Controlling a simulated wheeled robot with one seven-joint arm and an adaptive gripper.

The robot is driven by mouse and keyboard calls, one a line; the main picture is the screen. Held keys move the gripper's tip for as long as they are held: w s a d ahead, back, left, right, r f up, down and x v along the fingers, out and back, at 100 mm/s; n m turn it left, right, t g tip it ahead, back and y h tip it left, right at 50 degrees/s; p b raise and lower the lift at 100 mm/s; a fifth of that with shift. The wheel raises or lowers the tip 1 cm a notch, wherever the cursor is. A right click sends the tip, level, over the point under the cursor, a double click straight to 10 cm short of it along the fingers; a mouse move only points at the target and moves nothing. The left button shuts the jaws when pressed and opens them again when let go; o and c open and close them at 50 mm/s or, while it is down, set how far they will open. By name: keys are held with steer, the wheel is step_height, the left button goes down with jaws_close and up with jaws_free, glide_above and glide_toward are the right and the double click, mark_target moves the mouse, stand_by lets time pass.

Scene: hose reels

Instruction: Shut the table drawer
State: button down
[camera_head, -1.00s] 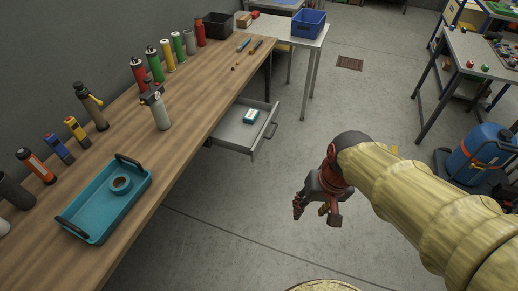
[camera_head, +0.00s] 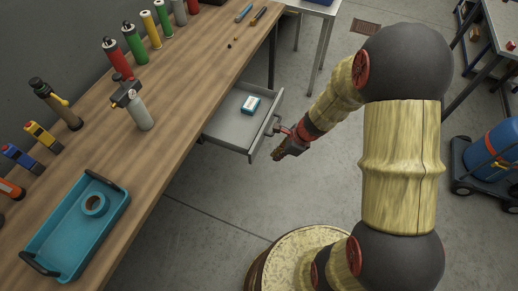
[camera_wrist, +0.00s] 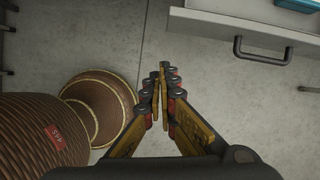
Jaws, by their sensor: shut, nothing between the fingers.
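The grey table drawer (camera_head: 228,131) hangs pulled out from under the wooden workbench (camera_head: 180,113) in the head view. A small teal and white box (camera_head: 250,105) lies inside it.
A teal tray (camera_head: 50,240) with a ring-shaped item, spray cans and tools stand on the workbench. A blue tank on a cart (camera_head: 495,155) is at the right. Bare concrete floor lies in front of the drawer.

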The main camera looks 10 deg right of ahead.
mark_target(209, 140)
steer(key=w+a+f+m+b, duration=0.2)
steer(key=w+a+f+b, duration=0.3)
steer(key=f, duration=0.4)
steer(key=shift+a, duration=0.3)
steer(key=shift+w+a, duration=0.1)
steer(key=shift+w, duration=0.05)
stand_by(0.4)
steer(key=w+a+p, duration=0.3)
steer(key=w+a, duration=0.1)
steer(key=a, duration=0.2)
steer(key=w+a+p, duration=0.4)
steer(key=w+a, duration=0.1)
steer(key=a, duration=0.1)
steer(key=w+a+p, duration=0.4)
steer(key=w+a, duration=0.1)
steer(key=a, duration=0.2)
steer(key=shift+a, duration=0.1)
